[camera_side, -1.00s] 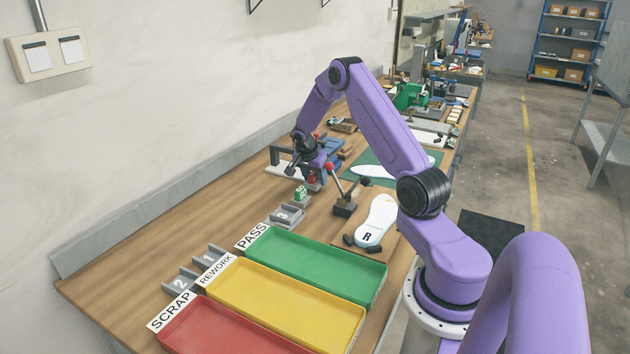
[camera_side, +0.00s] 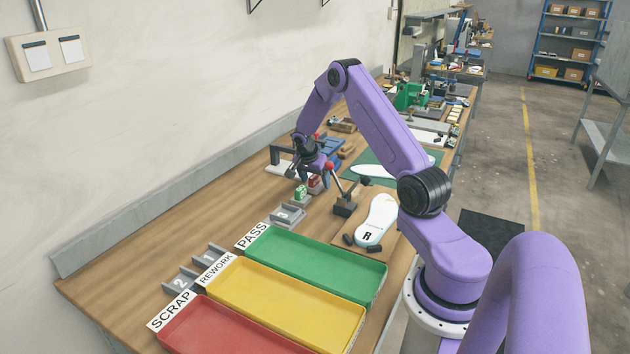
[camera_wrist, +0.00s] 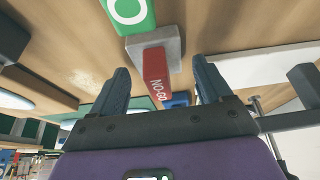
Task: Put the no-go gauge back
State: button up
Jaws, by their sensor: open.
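The no-go gauge is a red block lettered NO-GO (camera_wrist: 156,70); it stands at a grey holder (camera_wrist: 171,47) in the wrist view. In the side view the red gauge (camera_side: 315,184) shows just behind the green gauge (camera_side: 301,193). The green gauge also shows at the top of the wrist view (camera_wrist: 131,12). My gripper (camera_side: 317,177) is open, with one finger on either side of the red gauge in the wrist view (camera_wrist: 160,75) and gaps between. How fully the gauge sits in the holder is hard to tell.
A red-knobbed clamp (camera_side: 343,205) stands just right of my gripper. A white insole marked R (camera_side: 376,220) lies nearby. Green (camera_side: 375,290), yellow (camera_side: 350,335) and red (camera_side: 185,345) trays fill the front. A grey bracket (camera_side: 281,152) stands behind left.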

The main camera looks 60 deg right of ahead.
jog(key=v, duration=1.1)
jog(key=s+a+r+n+t+y, duration=0.15)
jog(key=a+n, duration=0.25)
jog(key=a, duration=0.5)
jog(key=s+a+r+n, duration=0.2)
jog(key=a+n, duration=0.3)
jog(key=a, duration=0.4)
jog(key=s+a+r+n+y, duration=0.15)
jog(key=a+n, duration=0.25)
jog(key=a, duration=0.5)
jog(key=s+a+r+n, duration=0.2)
jog(key=s+a+n, duration=0.7)
jog(key=s, duration=0.3)
jog(key=s+a+n+g+y, duration=0.1)
jog(key=s+n, duration=0.7)
jog(key=s, duration=0.6)
jog(key=shift+a+n+y, duration=0.3)
jog(key=shift+a+y, duration=0.1)
